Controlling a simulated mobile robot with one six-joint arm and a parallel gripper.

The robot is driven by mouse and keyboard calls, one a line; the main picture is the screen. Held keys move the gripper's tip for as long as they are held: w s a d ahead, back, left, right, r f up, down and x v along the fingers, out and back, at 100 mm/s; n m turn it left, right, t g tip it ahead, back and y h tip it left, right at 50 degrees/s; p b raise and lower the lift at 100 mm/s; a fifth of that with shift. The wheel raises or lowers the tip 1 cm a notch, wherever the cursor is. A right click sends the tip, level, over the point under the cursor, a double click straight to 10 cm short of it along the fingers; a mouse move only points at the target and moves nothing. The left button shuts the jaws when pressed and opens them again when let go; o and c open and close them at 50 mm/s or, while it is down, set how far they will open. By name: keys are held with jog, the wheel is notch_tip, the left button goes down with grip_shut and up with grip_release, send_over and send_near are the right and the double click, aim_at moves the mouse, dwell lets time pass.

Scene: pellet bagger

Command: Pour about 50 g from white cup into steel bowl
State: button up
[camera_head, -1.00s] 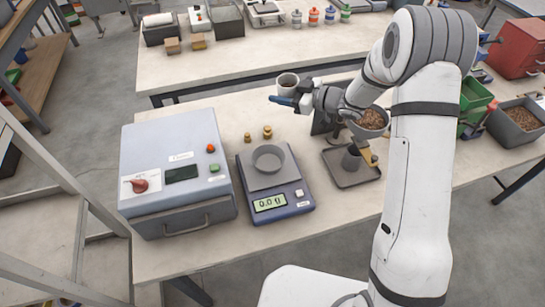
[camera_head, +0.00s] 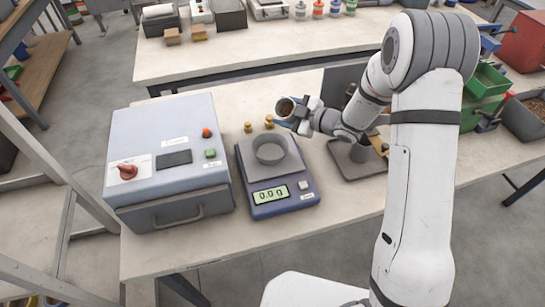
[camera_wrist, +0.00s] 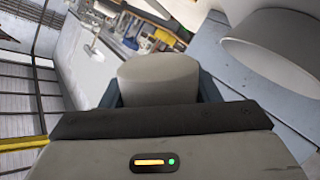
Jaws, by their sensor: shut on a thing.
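The white cup (camera_head: 287,106) is held by my gripper (camera_head: 297,119), with brown pellets showing in its mouth. The cup looks tilted; its exact angle is hard to tell. In the wrist view the cup (camera_wrist: 160,78) sits between the fingers, its pellets hidden. The steel bowl (camera_head: 270,151) stands on the scale (camera_head: 283,196), whose display reads 0.0 g. The cup is above and behind the bowl, slightly to the right in the head view. The bowl's rim and wall (camera_wrist: 283,52) fill the upper right of the wrist view. No pellets show inside the bowl.
A grey machine (camera_head: 172,160) with a red knob stands close left of the scale. Two brass weights (camera_head: 269,121) stand behind the scale. A dark tray (camera_head: 352,166) lies to the right, partly behind my arm. Green bins (camera_head: 486,92) are at the far right.

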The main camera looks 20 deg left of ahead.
jog(key=shift+f+n+p, duration=0.3)
jog(key=shift+f, duration=0.15)
jog(key=shift+s+n+t+b, duration=0.3)
jog(key=shift+n+b, duration=0.1)
jog(key=shift+b, duration=0.1)
jog(key=shift+w+n+h, duration=0.2)
jog(key=shift+n+h, duration=0.2)
jog(key=shift+s+n+b, duration=0.1)
jog(key=shift+n+b, duration=0.2)
jog(key=shift+b, duration=0.3)
jog(key=shift+f+n+t+b, duration=0.35)
jog(key=shift+n+t+b, duration=0.15)
jog(key=shift+b, duration=0.25)
jog(key=shift+r, duration=0.25)
jog(key=shift+r+n+t+h, duration=0.25)
jog(key=shift+n+t+h, duration=0.05)
jog(key=shift+n, duration=0.4)
jog(key=shift+s+a+r+n+t+b, duration=0.2)
jog(key=shift+s+n+b, duration=0.15)
jog(key=shift+b, duration=0.95)
jog(key=shift+s+a+r+n+t+b, duration=0.2)
jog(key=shift+s+n+b, duration=0.15)
jog(key=shift+b, duration=0.9)
